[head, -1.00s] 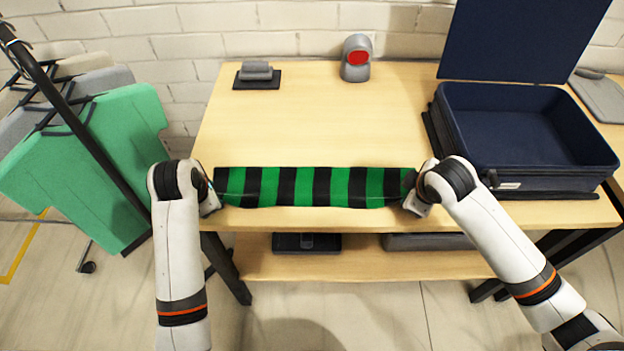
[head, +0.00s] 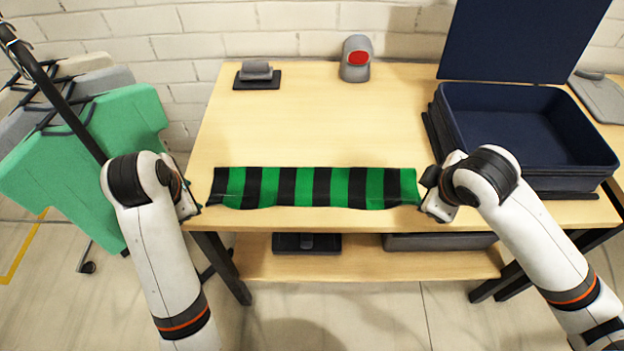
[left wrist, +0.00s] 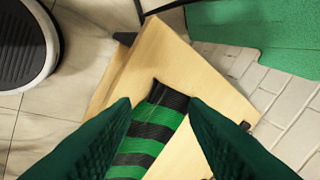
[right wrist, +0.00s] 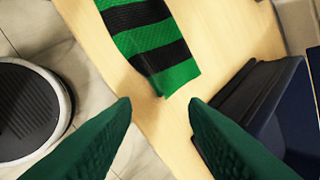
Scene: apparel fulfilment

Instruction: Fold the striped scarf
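The green and black striped scarf (head: 320,188) lies flat in a strip along the front part of the table, its short ends to left and right. My left gripper (head: 196,205) is just off its left end, apart from it. In the left wrist view the fingers (left wrist: 160,103) are spread and empty, with the scarf (left wrist: 150,130) beyond them. My right gripper (head: 428,205) is just off the right end. In the right wrist view its fingers (right wrist: 160,103) are spread and empty, with the scarf end (right wrist: 165,70) ahead of them.
An open dark blue suitcase (head: 598,172) stands on the table at the right. A grey device with a red face (head: 356,60) and a small dark stand (head: 257,75) are at the back. A clothes rack with a green garment (head: 90,150) is at the left. The table behind the scarf is clear.

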